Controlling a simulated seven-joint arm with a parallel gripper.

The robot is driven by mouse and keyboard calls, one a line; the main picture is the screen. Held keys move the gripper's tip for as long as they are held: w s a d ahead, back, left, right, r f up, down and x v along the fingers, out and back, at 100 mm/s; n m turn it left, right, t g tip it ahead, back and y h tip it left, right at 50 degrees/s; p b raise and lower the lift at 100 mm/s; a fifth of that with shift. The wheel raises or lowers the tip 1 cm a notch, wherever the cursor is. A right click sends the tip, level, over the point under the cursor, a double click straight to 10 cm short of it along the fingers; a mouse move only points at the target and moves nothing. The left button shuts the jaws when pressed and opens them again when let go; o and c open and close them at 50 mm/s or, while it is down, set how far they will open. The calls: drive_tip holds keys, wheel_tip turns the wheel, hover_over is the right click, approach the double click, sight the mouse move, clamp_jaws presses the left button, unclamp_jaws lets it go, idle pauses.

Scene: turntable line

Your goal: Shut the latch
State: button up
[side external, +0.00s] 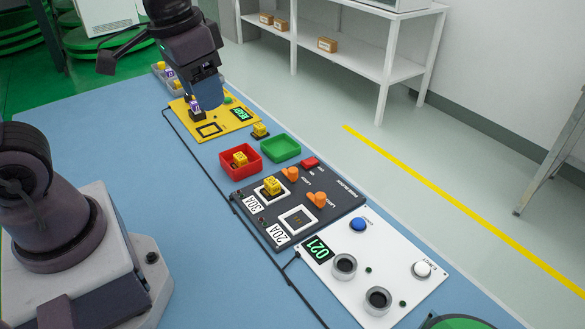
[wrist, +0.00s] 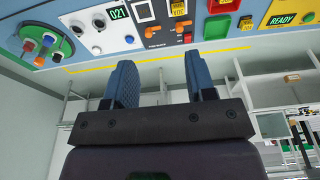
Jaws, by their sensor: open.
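The dark grey panel (side external: 345,200) has two orange latch-like handles, one (side external: 290,174) beside the 30A socket and one (side external: 317,199) beside the 20A socket. I cannot tell whether either is shut. A yellow block (side external: 272,186) sits in the 30A socket; the 20A socket (side external: 297,220) looks empty. My gripper (side external: 207,100) is above the yellow panel (side external: 237,122), well away from the handles. In the wrist view my gripper (wrist: 160,65) is open with nothing between its fingers. The dark panel (wrist: 157,42) shows at the top there.
A red tray (side external: 232,168) with a yellow block and an empty green tray (side external: 281,151) lie between the panels. A small yellow-and-black block (side external: 260,131) and a purple-labelled block (side external: 196,111) are near my gripper. A white panel (side external: 345,245) with buttons is at the near end.

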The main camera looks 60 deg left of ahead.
drive_tip(key=w+a+f+m+g, duration=0.1)
drive_tip(key=w+f+m+g, duration=0.1)
drive_tip(key=w+f, duration=0.5)
drive_tip(key=m, duration=0.7)
hover_over(293, 169)
wheel_tip(293, 169, down, 8)
wheel_tip(293, 169, down, 12)
drive_tip(key=shift+f, duration=0.15)
drive_tip(key=shift+c, duration=0.5)
drive_tip(key=c, duration=0.8)
drive_tip(key=shift+c, duration=0.2)
